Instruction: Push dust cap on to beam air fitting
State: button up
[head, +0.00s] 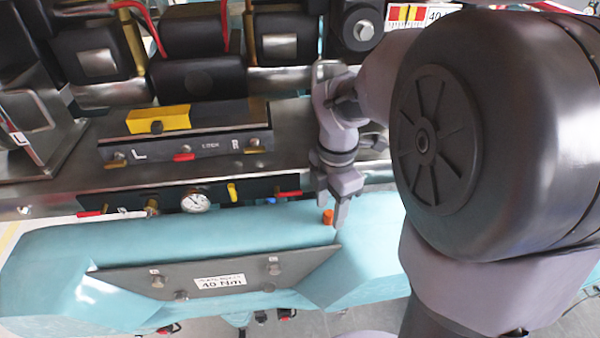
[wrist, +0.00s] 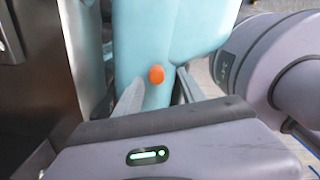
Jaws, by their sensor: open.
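The orange dust cap (head: 328,217) sits on top of the turquoise beam (head: 200,240), near the right end of the plate marked 40 Nm. It also shows in the wrist view as an orange disc (wrist: 157,75) on the turquoise surface. My gripper (head: 328,205) is open just above the cap. In the wrist view my fingers (wrist: 160,92) appear on either side of the cap's line; contact cannot be told. A small brass fitting (head: 152,206) is on the dark panel left of the gauge; I cannot tell surely whether it is the beam air fitting.
The dark panel behind the beam carries a round gauge (head: 195,202), a yellow handle (head: 232,192) and red handles. Above it is a box marked L and R (head: 185,148) with a yellow block. The beam's top left of my gripper is clear.

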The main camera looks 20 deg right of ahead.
jog(key=shift+w+f, duration=0.35)
jog(key=shift+f, duration=0.25)
jog(key=shift+s+r, duration=0.1)
jog(key=shift+s, duration=0.15)
jog(key=c, duration=0.6)
jog(key=shift+w, duration=0.1)
grip_shut()
